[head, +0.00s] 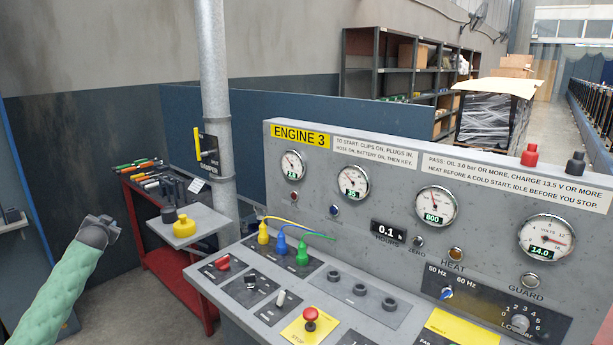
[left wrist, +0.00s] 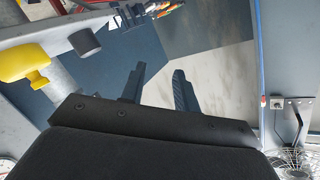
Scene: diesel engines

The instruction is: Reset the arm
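My left arm, in a green sleeve, comes in from the lower left of the head view. Its grey wrist and gripper (head: 108,224) are raised in front of the dark wall, left of the engine panel (head: 345,140). In the left wrist view, the two dark fingers of the left gripper (left wrist: 158,70) stand apart with nothing between them. The fingers are hard to make out in the head view. My right arm and gripper are not in view.
The control desk (head: 200,275) with plugs, switches and gauges fills the right.

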